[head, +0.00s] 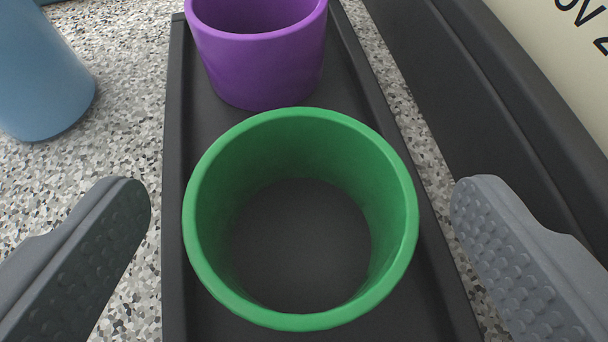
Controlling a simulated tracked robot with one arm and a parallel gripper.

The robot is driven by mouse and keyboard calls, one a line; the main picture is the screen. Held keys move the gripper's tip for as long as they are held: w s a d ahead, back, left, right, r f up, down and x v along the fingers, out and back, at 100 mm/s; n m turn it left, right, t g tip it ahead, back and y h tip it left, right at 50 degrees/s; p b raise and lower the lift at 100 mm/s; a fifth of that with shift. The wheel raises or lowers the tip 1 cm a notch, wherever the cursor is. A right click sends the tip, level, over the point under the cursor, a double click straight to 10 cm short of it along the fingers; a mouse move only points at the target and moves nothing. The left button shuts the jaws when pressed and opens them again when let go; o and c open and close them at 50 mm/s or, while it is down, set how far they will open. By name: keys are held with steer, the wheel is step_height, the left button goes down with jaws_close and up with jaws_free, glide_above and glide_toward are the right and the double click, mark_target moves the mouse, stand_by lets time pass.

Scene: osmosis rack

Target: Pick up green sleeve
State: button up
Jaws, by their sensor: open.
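The green sleeve (398,200) is an open, hollow ring-like cup standing upright on a black tray (183,250). I look down into it and see a dark floor inside. My gripper (301,205) is open, with one grey studded finger to the left of the sleeve and one to the right. Both fingers appear apart from the sleeve, with a gap on each side. Nothing is between the fingertips except the sleeve's place in the picture; I cannot tell the exact height of the fingers relative to its rim.
A purple sleeve (262,70) stands on the same tray just behind the green one, close to its far rim. A blue cylinder (40,80) stands on the speckled surface (125,60) at upper left. A dark frame with a cream panel (570,50) bounds the right side.

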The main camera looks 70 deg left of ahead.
steer(key=c, duration=1.1)
steer(key=shift+o, duration=0.2)
steer(key=shift+r, duration=0.1)
